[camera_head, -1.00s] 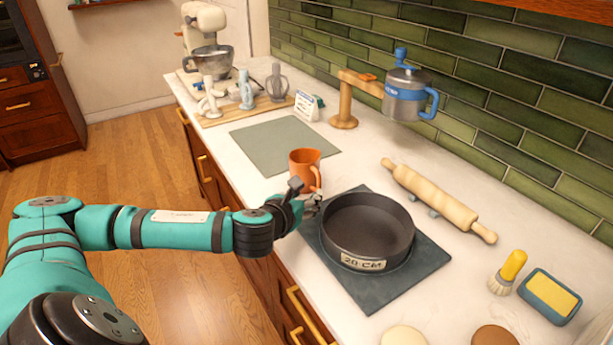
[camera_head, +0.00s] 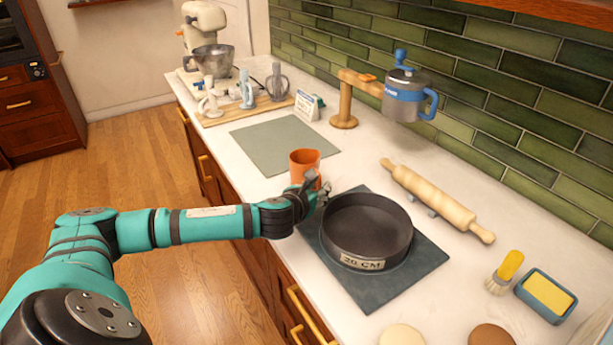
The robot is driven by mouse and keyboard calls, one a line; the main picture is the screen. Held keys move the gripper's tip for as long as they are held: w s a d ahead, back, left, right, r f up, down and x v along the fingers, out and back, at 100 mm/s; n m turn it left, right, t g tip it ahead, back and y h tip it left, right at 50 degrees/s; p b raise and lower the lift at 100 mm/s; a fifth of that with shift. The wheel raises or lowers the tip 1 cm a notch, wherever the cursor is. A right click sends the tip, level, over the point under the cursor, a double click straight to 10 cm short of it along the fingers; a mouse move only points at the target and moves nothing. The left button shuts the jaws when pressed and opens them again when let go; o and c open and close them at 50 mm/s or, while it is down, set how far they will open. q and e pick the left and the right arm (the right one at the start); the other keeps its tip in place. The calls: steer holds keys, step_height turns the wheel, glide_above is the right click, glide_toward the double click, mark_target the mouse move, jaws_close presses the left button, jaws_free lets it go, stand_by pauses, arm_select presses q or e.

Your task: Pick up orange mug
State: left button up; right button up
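The orange mug (camera_head: 304,161) stands upright on the white counter, beyond the round dark cake tin. My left gripper (camera_head: 316,186) is at the mug's near side, close to its lower right part, between the mug and the tin. The gripper's fingers overlap the place where the mug's handle showed, so the handle is mostly hidden. I cannot tell whether the fingers touch the mug or how far apart they are. My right gripper is not in view.
The dark cake tin (camera_head: 366,229) sits on a dark square mat (camera_head: 415,268) just right of my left gripper. A rolling pin (camera_head: 437,199) lies behind it. A grey-green mat (camera_head: 285,146) lies flat and bare beyond the mug. A blue-banded metal pot (camera_head: 405,97) hangs on a wooden stand.

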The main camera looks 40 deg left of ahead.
arm_select(q)
jaws_close()
steer(key=shift+r, duration=0.1)
